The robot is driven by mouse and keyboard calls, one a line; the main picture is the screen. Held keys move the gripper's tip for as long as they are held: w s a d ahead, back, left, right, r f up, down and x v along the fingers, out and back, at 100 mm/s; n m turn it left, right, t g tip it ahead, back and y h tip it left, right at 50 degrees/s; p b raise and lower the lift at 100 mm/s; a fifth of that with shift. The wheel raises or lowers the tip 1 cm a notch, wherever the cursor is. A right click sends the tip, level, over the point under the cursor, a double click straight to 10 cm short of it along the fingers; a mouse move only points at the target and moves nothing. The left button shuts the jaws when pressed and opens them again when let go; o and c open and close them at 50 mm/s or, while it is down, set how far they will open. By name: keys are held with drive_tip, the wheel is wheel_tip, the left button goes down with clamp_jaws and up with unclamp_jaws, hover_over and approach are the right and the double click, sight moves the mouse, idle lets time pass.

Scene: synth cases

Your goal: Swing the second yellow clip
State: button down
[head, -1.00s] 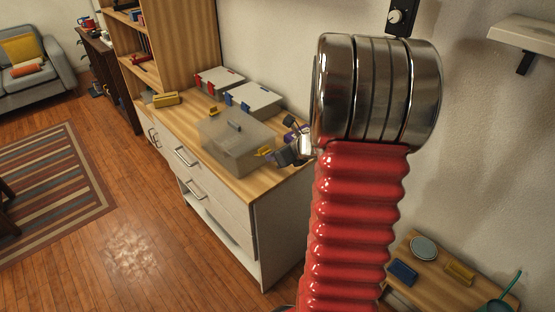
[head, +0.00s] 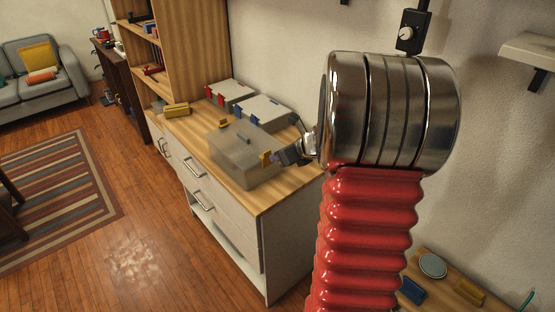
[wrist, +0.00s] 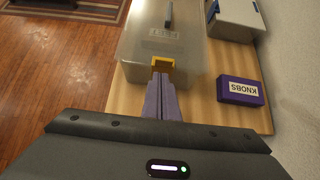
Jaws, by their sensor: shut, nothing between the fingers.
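A translucent grey case (head: 243,168) stands on the wooden cabinet top, and its lid looks closed. One yellow clip (head: 223,123) is at its far left end and seems to stick up. The other yellow clip (head: 265,159) is at its near right end, and it also shows in the wrist view (wrist: 162,64). My gripper (head: 274,158) is at this near clip. In the wrist view my gripper's fingers (wrist: 160,78) are together and empty, with the tips right at the clip's lower edge. I cannot tell whether they touch it.
Two pale cases, one with red clips (head: 228,94) and one with blue clips (head: 265,112), stand behind. A purple KNOBS box (wrist: 240,91) lies right of the fingers in the wrist view. A yellow block (head: 176,110) lies at the cabinet's far left.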

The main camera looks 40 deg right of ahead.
drive_tip(key=shift+r, duration=0.4)
drive_tip(key=w+r, duration=0.3)
drive_tip(key=r, duration=0.6)
drive_tip(key=shift+w+r, duration=0.15)
drive_tip(key=shift+a, duration=0.1)
idle(0.6)
